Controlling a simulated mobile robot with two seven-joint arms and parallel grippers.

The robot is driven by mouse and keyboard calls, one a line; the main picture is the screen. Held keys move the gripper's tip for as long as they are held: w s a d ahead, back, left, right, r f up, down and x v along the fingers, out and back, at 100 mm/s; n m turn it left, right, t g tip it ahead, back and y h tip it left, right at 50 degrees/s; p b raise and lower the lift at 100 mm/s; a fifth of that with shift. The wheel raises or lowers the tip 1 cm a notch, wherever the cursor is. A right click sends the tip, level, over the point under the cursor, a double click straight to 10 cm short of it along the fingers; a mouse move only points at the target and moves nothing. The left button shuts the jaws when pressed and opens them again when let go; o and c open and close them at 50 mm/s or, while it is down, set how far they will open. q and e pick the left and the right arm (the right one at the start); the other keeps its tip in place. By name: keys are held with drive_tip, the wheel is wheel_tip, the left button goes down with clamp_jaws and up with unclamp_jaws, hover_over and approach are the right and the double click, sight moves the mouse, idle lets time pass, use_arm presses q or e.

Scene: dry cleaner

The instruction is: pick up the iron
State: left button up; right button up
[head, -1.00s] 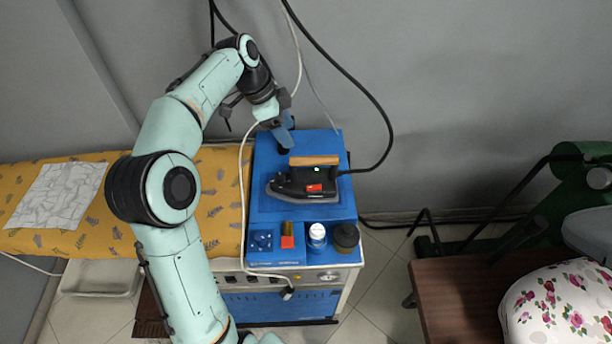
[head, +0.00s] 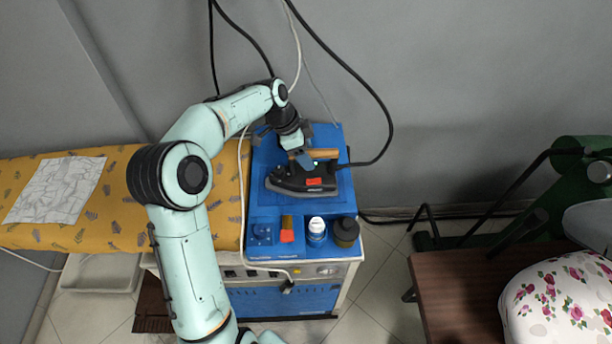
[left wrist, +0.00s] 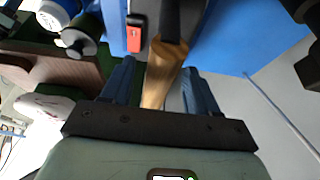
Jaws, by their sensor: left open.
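The iron (head: 290,182) has a dark body and a wooden handle (head: 322,154). It rests on the blue top of the ironing station (head: 268,208), its tip to the left. My left gripper (head: 303,160) is at the handle, seen from above. In the left wrist view, the two blue fingers of the gripper (left wrist: 160,82) stand apart, one on each side of the wooden handle (left wrist: 160,78). The fingers show gaps to the wood there. The gripper hides part of the handle in the head view. My right gripper is not in view.
A white-capped bottle (head: 317,232) and a dark jar (head: 346,232) stand at the station's front. A black cable (head: 385,115) runs from the iron. A yellow ironing board (head: 118,205) is left, a brown table (head: 465,290) right.

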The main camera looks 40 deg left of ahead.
use_arm(q)
clamp_jaws()
drive_tip(key=shift+r, duration=0.1)
idle(1.2)
drive_tip(key=shift+w+r, duration=0.15)
drive_tip(key=shift+r, duration=0.1)
